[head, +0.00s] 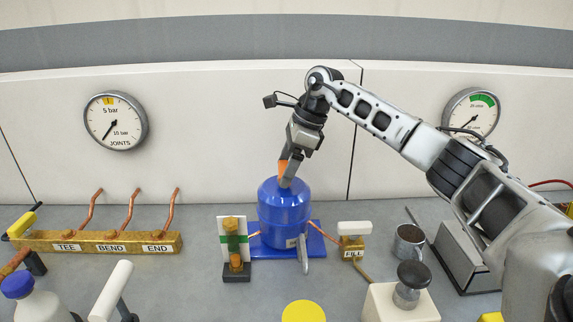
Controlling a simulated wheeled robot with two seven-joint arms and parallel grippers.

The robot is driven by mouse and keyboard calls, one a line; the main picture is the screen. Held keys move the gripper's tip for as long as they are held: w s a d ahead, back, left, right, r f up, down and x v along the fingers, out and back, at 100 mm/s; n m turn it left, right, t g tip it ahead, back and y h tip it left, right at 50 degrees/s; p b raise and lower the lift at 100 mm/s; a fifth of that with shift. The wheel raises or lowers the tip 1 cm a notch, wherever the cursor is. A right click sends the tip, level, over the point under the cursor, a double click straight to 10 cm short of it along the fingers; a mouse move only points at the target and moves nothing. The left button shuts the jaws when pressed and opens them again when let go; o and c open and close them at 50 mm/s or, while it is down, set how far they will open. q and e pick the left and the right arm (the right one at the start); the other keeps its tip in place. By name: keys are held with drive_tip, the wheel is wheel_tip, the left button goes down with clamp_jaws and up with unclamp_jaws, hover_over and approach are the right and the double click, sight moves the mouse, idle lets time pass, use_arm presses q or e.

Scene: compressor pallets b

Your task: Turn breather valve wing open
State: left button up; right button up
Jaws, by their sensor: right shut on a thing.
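A blue compressor tank (284,212) stands upright on a blue base plate at the middle of the bench. An orange piece (283,167), which looks like the breather valve wing, shows at the top of the tank. My right gripper (288,174) reaches down from above and is shut on this orange piece, with its fingertips close to the tank's domed top. The fingers partly cover the wing, so its exact angle is hard to tell. My left gripper is out of view.
A FILL valve (352,245) stands right of the tank, near a metal cup (408,242). A white bottle (38,300) stands front left. Two gauges hang on the back wall.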

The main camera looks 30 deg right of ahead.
drive_tip(key=o, duration=1)
drive_tip(key=b+v, duration=0.1)
drive_tip(key=v, duration=1.5)
drive_tip(key=shift+s, duration=0.1)
